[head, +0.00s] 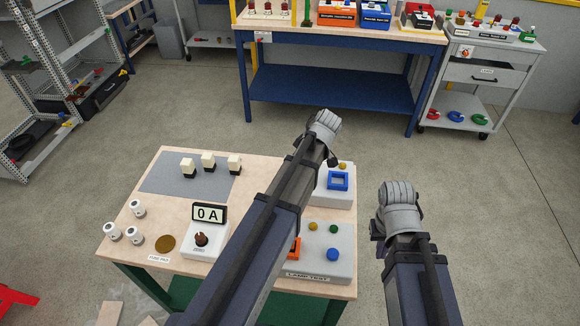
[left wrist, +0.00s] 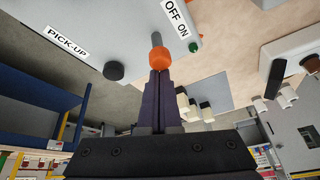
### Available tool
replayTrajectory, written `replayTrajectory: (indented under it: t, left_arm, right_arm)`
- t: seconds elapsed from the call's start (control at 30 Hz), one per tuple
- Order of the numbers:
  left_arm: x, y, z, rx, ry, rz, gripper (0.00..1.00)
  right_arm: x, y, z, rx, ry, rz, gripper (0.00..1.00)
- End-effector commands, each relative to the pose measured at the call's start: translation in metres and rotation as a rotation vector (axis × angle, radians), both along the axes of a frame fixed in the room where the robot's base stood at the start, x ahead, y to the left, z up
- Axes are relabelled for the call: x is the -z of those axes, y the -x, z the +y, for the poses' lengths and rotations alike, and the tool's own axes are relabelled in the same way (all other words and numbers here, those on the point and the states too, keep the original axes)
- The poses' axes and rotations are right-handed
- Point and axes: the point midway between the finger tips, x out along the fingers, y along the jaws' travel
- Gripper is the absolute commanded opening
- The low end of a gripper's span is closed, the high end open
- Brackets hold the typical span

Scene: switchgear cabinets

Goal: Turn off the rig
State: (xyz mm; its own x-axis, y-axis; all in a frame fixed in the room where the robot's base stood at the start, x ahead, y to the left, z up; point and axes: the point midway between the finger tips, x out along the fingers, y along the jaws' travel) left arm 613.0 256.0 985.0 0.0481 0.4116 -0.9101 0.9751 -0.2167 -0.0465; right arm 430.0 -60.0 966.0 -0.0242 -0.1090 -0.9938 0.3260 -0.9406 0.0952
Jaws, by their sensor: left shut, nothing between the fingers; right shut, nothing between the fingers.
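In the left wrist view an orange-tipped lever (left wrist: 158,56) on a grey stem stands on a grey panel, beside an OFF/ON label (left wrist: 178,18). The shut, empty fingers of my left gripper (left wrist: 160,78) are right at the orange tip; I cannot tell whether they touch. In the head view my left arm crosses the workbench (head: 135,227) and hides this lever. A display (head: 209,213) reads 0 A above a box with a dark brown knob (head: 202,239). My right gripper (head: 378,229) is shut and empty, over the floor right of the bench.
A LAMP TEST box (head: 340,262) and a box with a blue square frame (head: 338,181) are partly behind my left arm. Several white-and-black blocks (head: 208,160) stand on a grey mat (head: 160,180). A blue bench (head: 330,88) and shelf rack (head: 60,70) are farther back.

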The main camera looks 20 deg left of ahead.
Motion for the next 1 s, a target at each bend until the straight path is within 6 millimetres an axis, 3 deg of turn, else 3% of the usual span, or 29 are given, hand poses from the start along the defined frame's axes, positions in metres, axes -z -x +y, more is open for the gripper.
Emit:
replayTrajectory:
  t: [0.17,1.0]
  left_arm:
    - [-0.001,-0.004,-0.012,0.0,-0.055,0.013,0.0]
    - [-0.017,-0.003,-0.011,0.0,-0.052,0.012,0.0]
  right_arm:
    - [0.004,0.0,0.0,0.0,0.0,0.0,0.0]
    - [-0.012,0.0,0.0,0.0,0.0,0.0,0.0]
